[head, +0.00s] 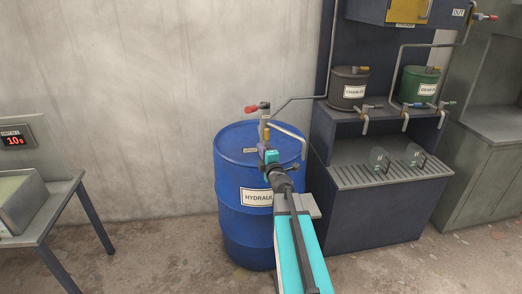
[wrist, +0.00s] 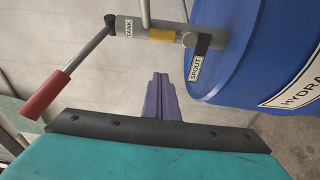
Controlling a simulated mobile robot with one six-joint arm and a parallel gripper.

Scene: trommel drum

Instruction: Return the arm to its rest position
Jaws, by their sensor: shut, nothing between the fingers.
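My arm reaches forward from the bottom of the head view, its teal link in front of the blue drum. My gripper (head: 262,147) is near the top of the drum, beside the pump fittings in the picture; I cannot tell the exact gap. In the wrist view its purple fingers (wrist: 160,78) are together and empty, below the pump's pipe and apart from it. The blue drum (head: 231,180), labelled HYDRAUL..., also fills the right of the wrist view (wrist: 262,60). The pump's red-handled lever (wrist: 44,95) points down-left there. TANK and SPOUT labels are visible.
A dark dispensing station (head: 350,215) with taps and a grated shelf stands right of the drum. Brown (head: 348,90) and green (head: 419,86) canisters sit on it. A metal table (head: 58,210) with a scale is at the left. Floor between table and drum is clear.

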